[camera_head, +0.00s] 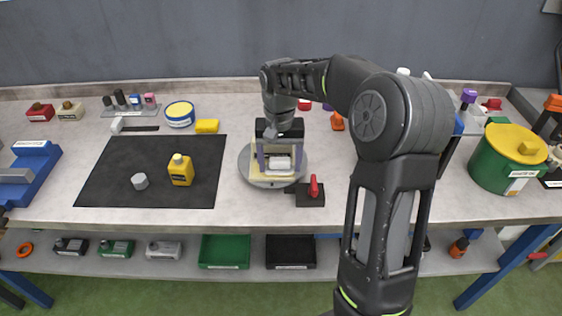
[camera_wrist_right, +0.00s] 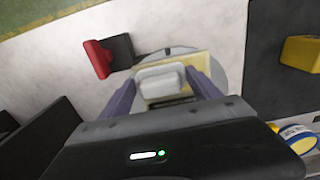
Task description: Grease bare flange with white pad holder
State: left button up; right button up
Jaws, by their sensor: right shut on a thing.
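My right gripper (camera_head: 278,164) points down over the round grey turntable (camera_head: 246,174). In the right wrist view its two purple-grey fingers (camera_wrist_right: 165,88) are shut on a white, rounded block, the white pad holder (camera_wrist_right: 161,77). The holder also shows in the head view (camera_head: 281,163). Below it a pale yellow piece (camera_wrist_right: 196,62) lies on the turntable (camera_wrist_right: 232,60). I cannot tell whether the holder touches that piece. The flange is not clearly seen, as the gripper covers much of the turntable. My left gripper is not in view.
A dark block with a red handle (camera_head: 313,192) stands at the turntable's front right. A green pot with yellow lid (camera_head: 507,160) stands far right. A lower shelf holds trays.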

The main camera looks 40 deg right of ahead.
aim_at(257, 172)
jog(key=shift+w+a+f, duration=0.1)
jog(key=shift+w+a, duration=0.5)
jog(key=shift+a, duration=0.25)
jog(key=shift+w+a+p, duration=0.35)
jog(key=shift+w+a, duration=0.3)
jog(key=shift+a, duration=0.15)
jog(key=shift+w+a, duration=0.6)
jog(key=shift+a, duration=0.15)
jog(key=shift+s, duration=0.1)
jog(key=shift+s+d, duration=0.55)
jog(key=shift+d, duration=0.25)
